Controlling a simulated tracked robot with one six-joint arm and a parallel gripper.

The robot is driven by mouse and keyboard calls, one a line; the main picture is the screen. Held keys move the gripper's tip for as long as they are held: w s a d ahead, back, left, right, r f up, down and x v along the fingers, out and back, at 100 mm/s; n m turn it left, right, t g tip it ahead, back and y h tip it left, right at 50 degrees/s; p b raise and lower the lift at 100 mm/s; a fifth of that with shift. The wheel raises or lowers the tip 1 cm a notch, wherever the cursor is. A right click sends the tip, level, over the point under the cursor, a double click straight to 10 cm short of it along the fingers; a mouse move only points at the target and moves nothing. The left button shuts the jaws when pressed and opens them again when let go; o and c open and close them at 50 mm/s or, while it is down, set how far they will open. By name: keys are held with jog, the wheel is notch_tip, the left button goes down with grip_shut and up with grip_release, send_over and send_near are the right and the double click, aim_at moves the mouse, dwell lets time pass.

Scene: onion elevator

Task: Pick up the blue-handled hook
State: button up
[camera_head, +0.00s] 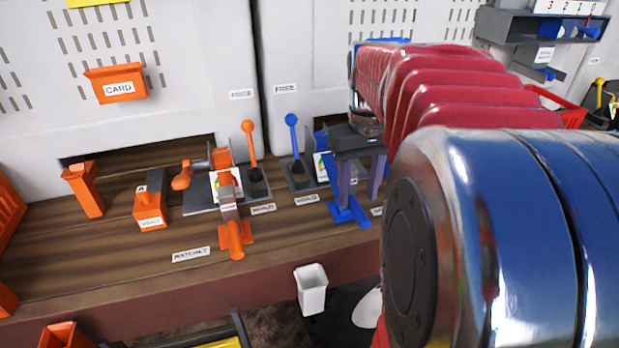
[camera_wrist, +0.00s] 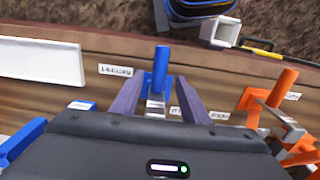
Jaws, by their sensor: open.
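The blue-handled hook (camera_wrist: 160,68) is in the wrist view, its blue handle standing up from a blue base on the wooden ledge, with a grey metal part below it. My gripper (camera_wrist: 157,98) is open, with its two purple fingers on either side of the hook and visible gaps between them and the handle. In the head view my gripper (camera_head: 360,195) points down over the blue base, and the blue handle (camera_head: 348,208) is partly hidden by the fingers. I cannot tell whether anything touches.
A similar orange-handled piece (camera_head: 232,236) stands to the left on the ledge. A blue lever (camera_head: 292,130) and an orange lever (camera_head: 250,140) rise near the machine wall. A white cup (camera_head: 311,288) is at the ledge's front edge. My arm hides much of the right side.

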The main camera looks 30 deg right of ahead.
aim_at(357, 206)
jog(key=shift+f, duration=0.55)
jog(key=shift+f, duration=0.1)
jog(key=shift+f, duration=2.5)
jog(key=shift+c, duration=0.5)
grip_shut()
